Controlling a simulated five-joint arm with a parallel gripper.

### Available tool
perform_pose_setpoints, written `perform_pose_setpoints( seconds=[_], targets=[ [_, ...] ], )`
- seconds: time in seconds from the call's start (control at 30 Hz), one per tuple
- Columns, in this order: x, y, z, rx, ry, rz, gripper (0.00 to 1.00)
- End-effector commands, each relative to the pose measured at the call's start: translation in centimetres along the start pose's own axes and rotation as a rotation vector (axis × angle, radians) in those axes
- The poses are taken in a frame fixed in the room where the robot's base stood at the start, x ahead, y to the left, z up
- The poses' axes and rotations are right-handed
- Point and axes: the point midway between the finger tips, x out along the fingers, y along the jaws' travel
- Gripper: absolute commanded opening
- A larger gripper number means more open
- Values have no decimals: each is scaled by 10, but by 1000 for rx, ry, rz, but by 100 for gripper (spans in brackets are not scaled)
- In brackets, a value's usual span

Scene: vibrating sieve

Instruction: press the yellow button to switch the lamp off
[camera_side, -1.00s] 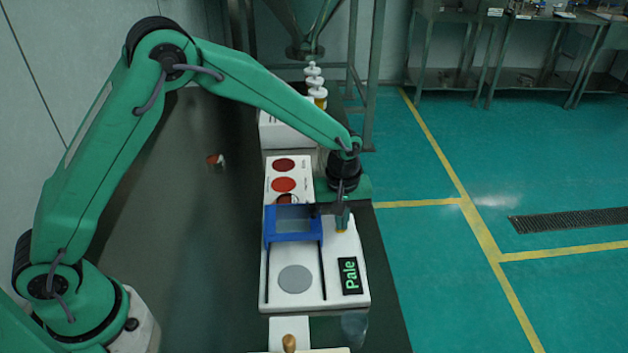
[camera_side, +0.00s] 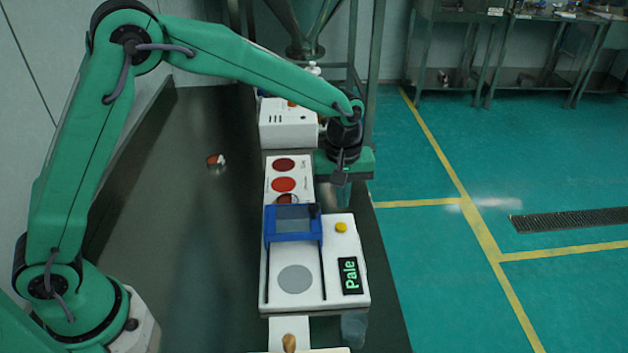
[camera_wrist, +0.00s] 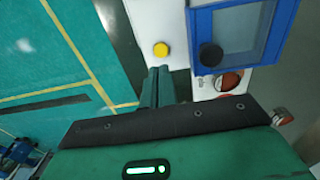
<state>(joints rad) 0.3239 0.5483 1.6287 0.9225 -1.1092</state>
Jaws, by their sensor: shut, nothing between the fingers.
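The yellow button (camera_side: 341,227) is on the right side of the white device (camera_side: 333,262), and it also shows in the wrist view (camera_wrist: 161,49). My gripper (camera_side: 342,180) is shut and empty, above and behind the button in the side view. In the wrist view its closed fingertips (camera_wrist: 159,70) point toward the button, with a visible gap between. The device has a blue sliding frame (camera_side: 293,238), a grey round disc (camera_side: 295,279) and a dark display (camera_side: 350,276) reading "Pale" in green. I cannot tell which part is the lamp, or whether it is lit.
A white card with red discs (camera_side: 284,184) lies behind the device. A white box (camera_side: 288,124) stands farther back. A small red and white item (camera_side: 215,160) lies on the dark table at left. A clear cup (camera_side: 354,328) stands at the front.

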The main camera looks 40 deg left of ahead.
Motion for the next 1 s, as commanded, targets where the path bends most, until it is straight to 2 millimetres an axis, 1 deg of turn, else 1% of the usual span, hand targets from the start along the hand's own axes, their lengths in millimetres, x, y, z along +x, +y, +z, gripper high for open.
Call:
perform_pose_setpoints(
  seconds=[0.03,0.2,0.3,0.4,0.6,1.0],
  targets=[
    [-11,1,-1,0,2,4,0],
    [-39,1,-1,0,2,4,0],
    [-52,1,-1,0,2,5,0],
    [-61,1,-2,0,2,3,0],
    [-71,1,-1,0,2,3,0],
    [-71,1,-1,0,1,2,0]
  ],
)
